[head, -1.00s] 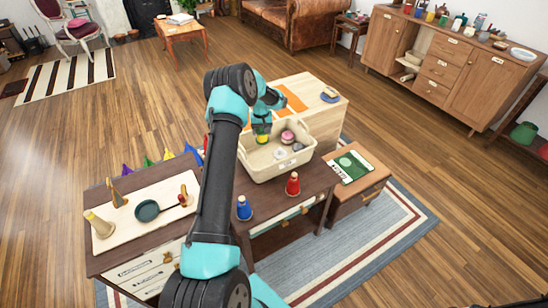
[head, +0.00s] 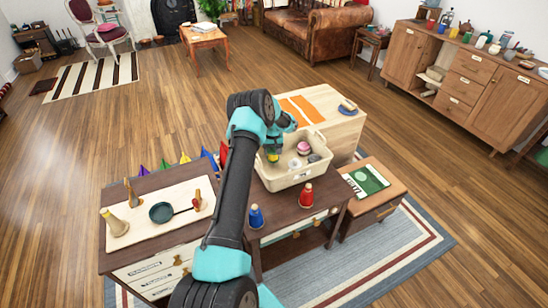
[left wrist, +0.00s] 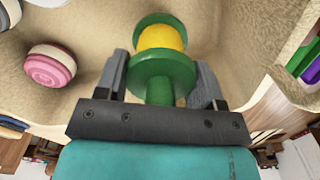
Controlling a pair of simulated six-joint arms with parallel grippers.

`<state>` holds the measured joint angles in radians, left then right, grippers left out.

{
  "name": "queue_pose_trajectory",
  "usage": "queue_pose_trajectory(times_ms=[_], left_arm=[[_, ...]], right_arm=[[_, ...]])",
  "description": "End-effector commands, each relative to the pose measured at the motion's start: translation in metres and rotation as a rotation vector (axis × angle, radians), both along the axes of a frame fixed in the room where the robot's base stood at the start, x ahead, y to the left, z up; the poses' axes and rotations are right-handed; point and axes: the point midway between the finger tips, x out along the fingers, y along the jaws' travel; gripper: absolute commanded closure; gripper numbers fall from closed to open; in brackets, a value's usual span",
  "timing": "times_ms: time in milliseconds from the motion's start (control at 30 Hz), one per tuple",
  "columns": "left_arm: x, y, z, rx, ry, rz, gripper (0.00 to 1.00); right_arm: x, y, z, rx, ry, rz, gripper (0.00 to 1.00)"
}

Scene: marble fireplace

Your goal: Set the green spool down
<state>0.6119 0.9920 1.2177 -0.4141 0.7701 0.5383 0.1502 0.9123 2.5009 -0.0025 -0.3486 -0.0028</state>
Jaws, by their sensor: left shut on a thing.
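The green spool with yellow thread (left wrist: 162,62) is between the two fingers of my left gripper (left wrist: 162,85) in the left wrist view, its lower green part gripped. In the head view the spool (head: 272,155) shows just below my left gripper (head: 274,146), at the left end inside the cream basket (head: 290,181). I cannot tell whether it touches the basket floor. A blue spool (head: 256,217) and a red spool (head: 306,194) stand upright on the dark table in front of the basket. My right gripper is not in view.
A pink-and-white round thing (head: 304,147) and other small items lie in the basket. A stool with a green card (head: 367,180) stands right. Dark tabletop (head: 280,213) is free between the spools.

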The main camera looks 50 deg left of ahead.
Motion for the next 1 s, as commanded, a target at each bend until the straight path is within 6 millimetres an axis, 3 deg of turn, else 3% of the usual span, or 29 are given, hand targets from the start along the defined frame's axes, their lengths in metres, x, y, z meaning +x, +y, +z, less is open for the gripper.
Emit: queue_pose_trajectory(times_ms=[333,667,1000], left_arm=[[0.000,0.000,-0.003,0.001,-0.001,0.000,0.67],[0.000,0.000,-0.038,0.001,-0.001,0.000,0.67],[0.000,0.000,-0.040,0.001,-0.001,0.000,0.67]], right_arm=[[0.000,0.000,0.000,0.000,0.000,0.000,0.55],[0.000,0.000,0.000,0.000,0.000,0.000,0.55],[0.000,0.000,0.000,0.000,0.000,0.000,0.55]])
